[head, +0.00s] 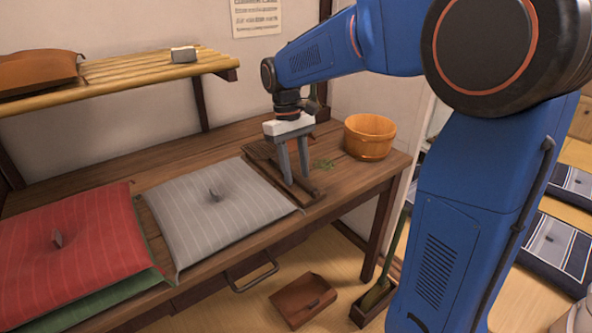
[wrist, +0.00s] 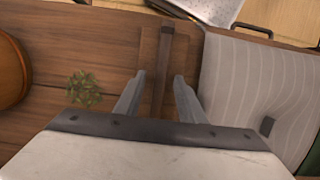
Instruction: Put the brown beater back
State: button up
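The brown beater shows as a narrow dark wooden bar (wrist: 164,60) in the wrist view, lying along a flat brown slatted piece at the table's right part. Its end shows below my fingers in the head view (head: 313,193). I cannot make out its whole shape; my gripper hides part of it. My gripper (head: 297,181) points down over it. In the wrist view my gripper (wrist: 160,76) is open, one finger on each side of the bar, with gaps on both sides.
A grey striped cushion (head: 218,212) lies just left of my gripper, a red one (head: 70,240) farther left. A wooden tub (head: 370,137) and green sprigs (wrist: 84,87) are on the other side. A shelf (head: 150,68) hangs at the back left. A dustpan (head: 303,300) is on the floor.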

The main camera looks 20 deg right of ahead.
jog(key=shift+r, duration=0.15)
jog(key=v, duration=1.6)
jog(key=s+d+f+m+t, duration=0.1)
jog(key=s+d+f+t, duration=0.15)
jog(key=s, duration=0.45)
jog(key=s+d+f+m+t, duration=0.1)
jog(key=s+d+f, duration=0.15)
jog(key=s, duration=0.45)
jog(key=s+d+f+m+t, duration=0.1)
jog(key=s+d+f+t, duration=0.2)
jog(key=s+f, duration=0.9)
jog(key=shift+s+f+m+t+y, duration=0.3)
jog(key=shift+s+f+t+y, duration=0.1)
jog(key=shift+s, duration=0.5)
jog(key=shift+c, duration=0.6)
